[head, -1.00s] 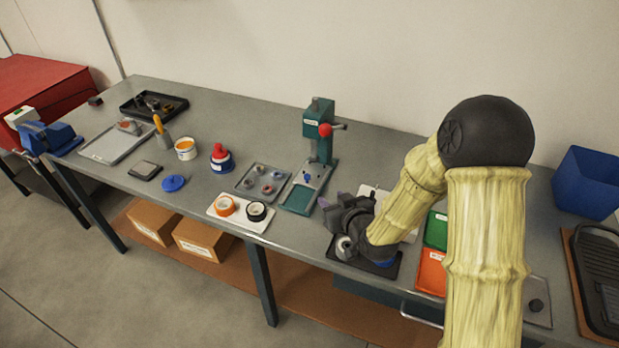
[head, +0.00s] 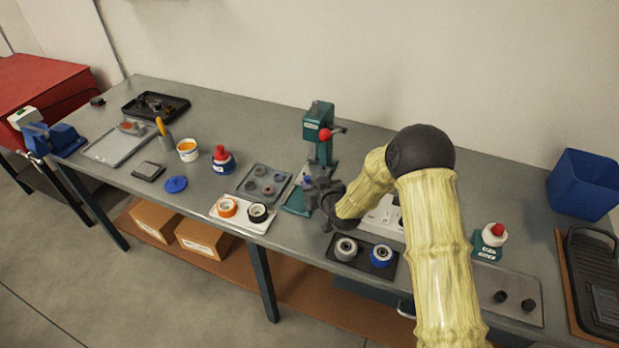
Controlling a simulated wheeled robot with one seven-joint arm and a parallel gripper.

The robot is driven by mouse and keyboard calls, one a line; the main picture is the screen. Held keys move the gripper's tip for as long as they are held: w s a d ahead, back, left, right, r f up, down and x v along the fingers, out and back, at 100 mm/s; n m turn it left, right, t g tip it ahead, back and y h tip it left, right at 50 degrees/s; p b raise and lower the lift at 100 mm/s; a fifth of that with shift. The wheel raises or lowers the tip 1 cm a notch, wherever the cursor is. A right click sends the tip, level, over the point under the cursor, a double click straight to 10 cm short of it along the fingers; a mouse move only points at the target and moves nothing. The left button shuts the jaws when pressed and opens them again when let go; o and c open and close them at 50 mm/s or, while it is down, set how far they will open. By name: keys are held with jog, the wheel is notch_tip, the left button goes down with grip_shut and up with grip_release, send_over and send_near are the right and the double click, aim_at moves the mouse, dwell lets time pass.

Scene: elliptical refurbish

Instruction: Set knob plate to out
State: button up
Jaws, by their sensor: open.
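No "out" marking is readable. My gripper (head: 322,203) is open, in front of the green press, with its fingers small and partly dark against it. I see nothing held between them. My arm hides part of the bench between the dark tray and the grey plate.
A dark tray (head: 363,262) with a grey and a blue ringed part lies near my gripper. The green press (head: 318,125) stands behind it. A white tray (head: 238,222) holds orange and black rings. A red-topped green device (head: 489,240) and blue bin (head: 583,184) stand right.

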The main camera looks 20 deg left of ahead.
aim_at(308, 178)
jog(key=shift+p+x, duration=0.35)
jog(key=shift+x, duration=1.55)
jog(key=shift+c, duration=0.2)
grip_shut()
